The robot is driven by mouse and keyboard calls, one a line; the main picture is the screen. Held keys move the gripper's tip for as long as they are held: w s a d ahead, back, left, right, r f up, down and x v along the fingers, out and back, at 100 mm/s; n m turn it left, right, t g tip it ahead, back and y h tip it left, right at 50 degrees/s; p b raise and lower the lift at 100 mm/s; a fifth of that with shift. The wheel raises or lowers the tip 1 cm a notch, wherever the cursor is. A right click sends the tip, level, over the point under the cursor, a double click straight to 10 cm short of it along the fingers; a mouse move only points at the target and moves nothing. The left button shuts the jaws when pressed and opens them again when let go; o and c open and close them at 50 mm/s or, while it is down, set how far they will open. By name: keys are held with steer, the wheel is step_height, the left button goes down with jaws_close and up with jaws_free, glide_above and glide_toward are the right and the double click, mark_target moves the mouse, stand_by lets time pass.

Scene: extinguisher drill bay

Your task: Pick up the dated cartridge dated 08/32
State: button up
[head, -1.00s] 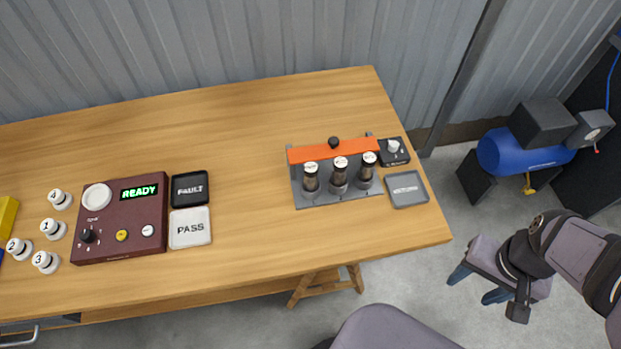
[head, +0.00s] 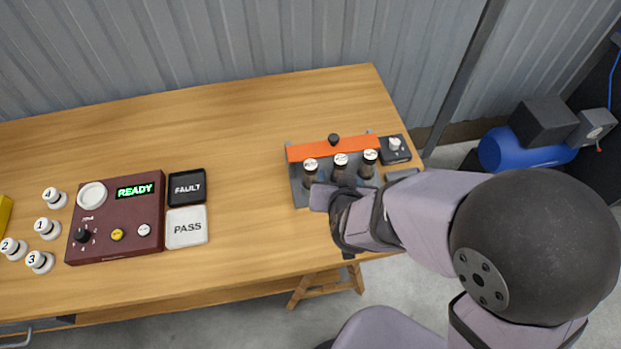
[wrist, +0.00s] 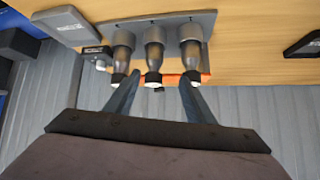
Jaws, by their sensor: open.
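Three dark cartridges with white tops stand in a row in a grey rack (head: 298,192): the left one (head: 310,168), the middle one (head: 341,161) and the right one (head: 370,158). The dates on their tops are too small to read, so I cannot tell which is 08/32. My gripper (wrist: 158,84) is open and empty at the front of the rack. In the wrist view, its two fingers point toward the row, with the middle cartridge (wrist: 154,55) between their lines. My arm hides the rack's front right part in the head view.
An orange bar (head: 335,148) with a black knob runs behind the cartridges. The FAULT tray (head: 187,187) and PASS tray (head: 187,228) lie left.

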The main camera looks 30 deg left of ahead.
mark_target(311, 166)
steer(key=s+a+r+n+t+y, duration=0.1)
steer(key=s+a+t, duration=0.1)
steer(key=s+a, duration=0.25)
steer(key=shift+p+x, duration=0.8)
steer(key=shift+x, duration=3.15)
steer(key=shift+r, duration=0.1)
steer(key=shift+r, duration=0.1)
jaws_close()
